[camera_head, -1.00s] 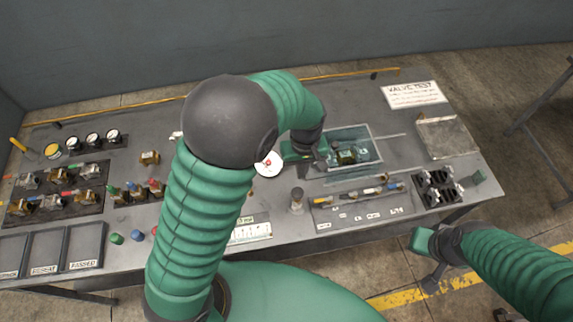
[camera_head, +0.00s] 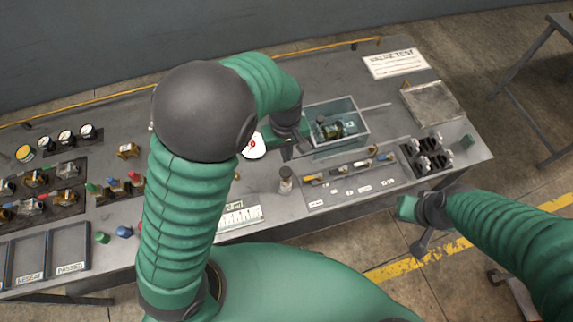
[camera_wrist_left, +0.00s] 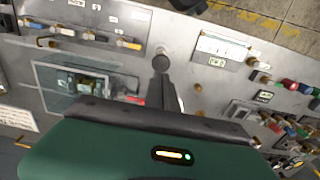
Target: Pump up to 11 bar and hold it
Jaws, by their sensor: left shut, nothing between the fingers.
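A white round dial (camera_head: 255,147) with a red centre is partly hidden behind my left arm. A clear tank (camera_head: 366,122) with a green and brass valve (camera_head: 335,130) inside stands to the right of it. A short upright cylinder (camera_head: 285,182) with a dark top stands in front of the tank. My left gripper (camera_head: 301,146) is shut and empty beside the tank's left end. In the left wrist view its fingers (camera_wrist_left: 166,88) point toward the cylinder (camera_wrist_left: 162,62). My right gripper (camera_head: 414,238) hangs off the bench's front edge; its jaws are unclear. The dial's reading is too small to read.
A tool strip (camera_head: 350,175) lies in front of the tank, with a black rack (camera_head: 428,155) to its right. A metal tray (camera_head: 432,103) and a VALVE TEST sheet (camera_head: 396,64) lie at the right. Several gauges (camera_head: 66,138) and valves fill the left side.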

